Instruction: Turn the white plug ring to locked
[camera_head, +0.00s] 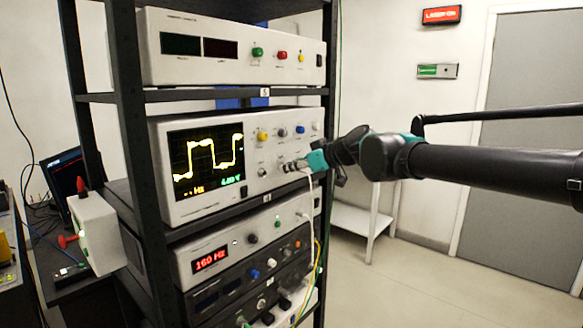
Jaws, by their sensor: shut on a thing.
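My gripper (292,166) comes in from the right and is at the lower right of the oscilloscope front (282,155), at the connector row. Its fingers are shut on the plug ring at a socket there. The ring itself is mostly hidden by the fingers, and its turn position cannot be told. A white cable (309,195) hangs down from just beside the gripper. The oscilloscope screen (207,159) shows a yellow square wave and green digits.
A black rack (133,110) holds the oscilloscope between an upper supply unit (222,45) and a lower unit reading 160 Hz (211,259). A white side table (350,218) stands behind, and the floor at right is clear.

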